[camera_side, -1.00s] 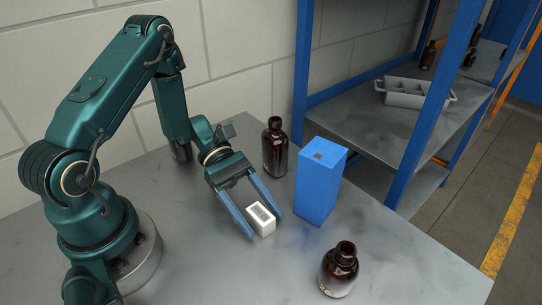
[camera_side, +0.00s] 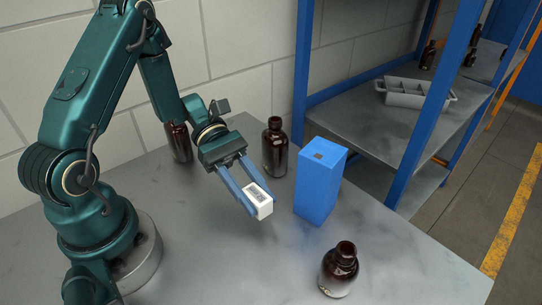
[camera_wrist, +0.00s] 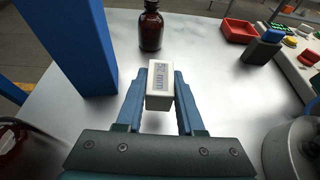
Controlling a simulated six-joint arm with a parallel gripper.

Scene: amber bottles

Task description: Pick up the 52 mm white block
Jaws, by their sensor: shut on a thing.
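The white block (camera_side: 258,201) has a grey printed label on its top. It also shows in the wrist view (camera_wrist: 159,92), between the two blue fingers, with dark marking on its label. My gripper (camera_side: 253,201) is shut on the block and holds it above the grey table, left of the blue box. In the wrist view my gripper (camera_wrist: 160,98) has one finger on each side of the block. The block's far and lower faces are hidden in the side view.
A tall blue box (camera_side: 319,184) stands right of my gripper. An amber bottle (camera_side: 275,147) stands behind it, another (camera_side: 338,270) at the front right, and a third (camera_side: 179,142) behind my arm. A red bin (camera_wrist: 239,30) shows in the wrist view.

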